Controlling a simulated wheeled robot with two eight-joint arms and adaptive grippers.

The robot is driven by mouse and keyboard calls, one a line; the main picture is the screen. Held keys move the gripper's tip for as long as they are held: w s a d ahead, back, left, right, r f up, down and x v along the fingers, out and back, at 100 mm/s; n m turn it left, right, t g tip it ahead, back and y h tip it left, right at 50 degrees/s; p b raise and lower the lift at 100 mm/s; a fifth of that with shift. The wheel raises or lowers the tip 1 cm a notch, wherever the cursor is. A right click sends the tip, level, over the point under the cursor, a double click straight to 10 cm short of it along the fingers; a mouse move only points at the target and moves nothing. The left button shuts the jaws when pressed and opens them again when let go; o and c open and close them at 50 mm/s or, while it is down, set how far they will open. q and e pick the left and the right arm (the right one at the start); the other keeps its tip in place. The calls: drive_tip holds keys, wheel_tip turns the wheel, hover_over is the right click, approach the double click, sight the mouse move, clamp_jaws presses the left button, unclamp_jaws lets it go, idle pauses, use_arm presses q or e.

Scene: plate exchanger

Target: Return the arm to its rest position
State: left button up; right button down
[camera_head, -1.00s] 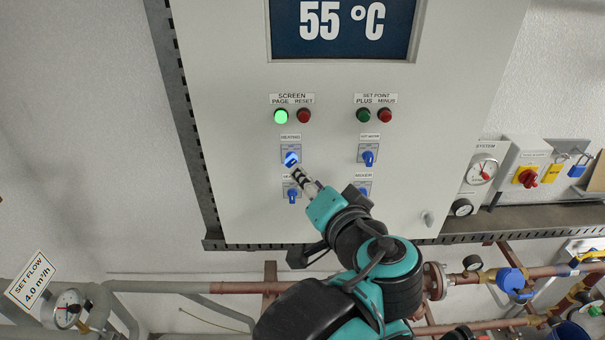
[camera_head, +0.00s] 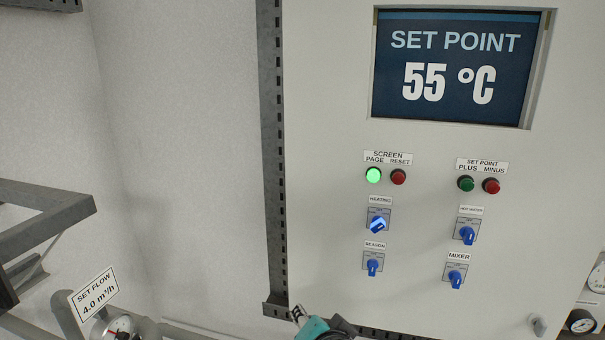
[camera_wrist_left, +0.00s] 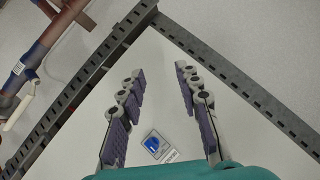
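The grey control cabinet (camera_head: 335,230) fills the right half of the head view. My left gripper (camera_head: 299,314) shows at the bottom edge, in front of the cabinet's lower left corner; most of its arm is below the frame. In the left wrist view its two padded fingers (camera_wrist_left: 160,78) stand wide apart with nothing held between them. A blue switch (camera_wrist_left: 153,144) on the cabinet face shows behind the gap, apart from the fingers. The heating switch (camera_head: 378,225) is lit blue and turned at a slant. My right gripper is in neither view.
The screen (camera_head: 450,68) reads SET POINT 55 °C. The page button (camera_head: 373,175) glows green. The season switch (camera_head: 372,267) and mixer switch (camera_head: 455,279) are below. A slotted metal rail (camera_head: 271,150) edges the cabinet. A gauge (camera_head: 121,328) and a metal frame (camera_head: 45,210) are at left.

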use_arm(q)
drive_tip(key=s+a+f+n+g+b, duration=0.1)
drive_tip(key=a+f+b, duration=0.5)
drive_tip(key=f, duration=0.7)
drive_tip(key=s+a+f+n+g+h+b, duration=0.1)
drive_tip(key=s+a+f+n+b, duration=0.2)
drive_tip(key=a+f+b, duration=0.4)
drive_tip(key=s+a+f+n+g+h+b, duration=0.1)
drive_tip(key=a+f+b, duration=0.6)
drive_tip(key=f, duration=1.4)
drive_tip(key=s+n+g+b, duration=0.1)
drive_tip(key=s+n, duration=0.1)
drive_tip(key=s, duration=0.1)
drive_tip(key=shift+s+f, duration=0.25)
drive_tip(key=shift+s, duration=0.1)
